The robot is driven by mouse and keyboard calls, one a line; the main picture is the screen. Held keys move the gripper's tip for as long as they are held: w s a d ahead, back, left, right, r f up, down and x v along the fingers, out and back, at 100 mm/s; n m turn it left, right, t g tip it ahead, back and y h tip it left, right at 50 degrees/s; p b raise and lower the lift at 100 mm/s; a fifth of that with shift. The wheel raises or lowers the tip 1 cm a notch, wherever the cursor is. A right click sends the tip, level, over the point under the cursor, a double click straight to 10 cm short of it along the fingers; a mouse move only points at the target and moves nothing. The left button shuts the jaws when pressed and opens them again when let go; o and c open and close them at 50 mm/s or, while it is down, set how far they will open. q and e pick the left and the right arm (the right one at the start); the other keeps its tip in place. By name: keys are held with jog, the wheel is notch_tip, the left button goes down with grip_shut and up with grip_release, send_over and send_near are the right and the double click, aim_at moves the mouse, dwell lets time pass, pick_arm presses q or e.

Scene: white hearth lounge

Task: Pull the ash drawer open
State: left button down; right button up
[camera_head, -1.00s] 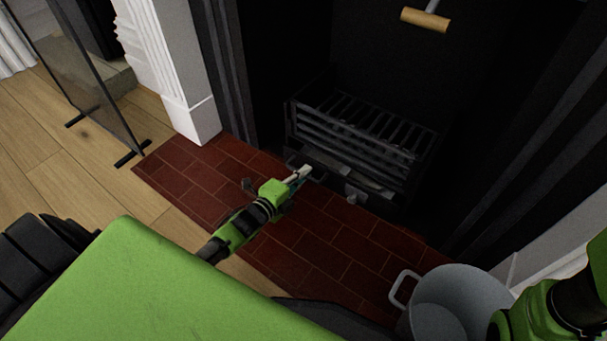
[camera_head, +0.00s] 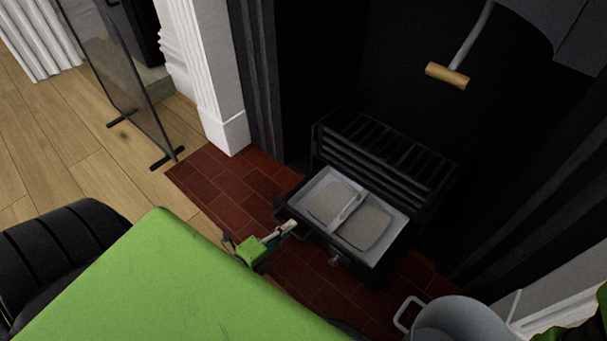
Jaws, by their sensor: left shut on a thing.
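The ash drawer (camera_head: 385,259) is pulled out from under the black fire grate (camera_head: 389,153). Its light grey inside shows two sections with grey-brown ash, split by a narrow bar.
A grey metal bucket (camera_head: 455,318) stands at the lower right on the red brick hearth (camera_head: 222,184). A wooden-handled tool (camera_head: 447,76) hangs above the grate. A glass screen (camera_head: 118,80) stands at the left, beside a white pillar (camera_head: 209,70).

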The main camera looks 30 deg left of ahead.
pick_arm(q)
jog(key=shift+f+p+v, duration=0.2)
jog(key=shift+v, duration=0.8)
jog(key=shift+f+p+v, duration=0.15)
jog(key=shift+f+v, duration=0.1)
jog(key=shift+v, duration=0.8)
jog(key=shift+f+p+v, duration=0.2)
jog(key=shift+v, duration=0.8)
jog(key=shift+s, duration=0.15)
jog(key=c, duration=2.2)
grip_release()
jog(key=shift+o, duration=0.2)
jog(key=v, duration=1.2)
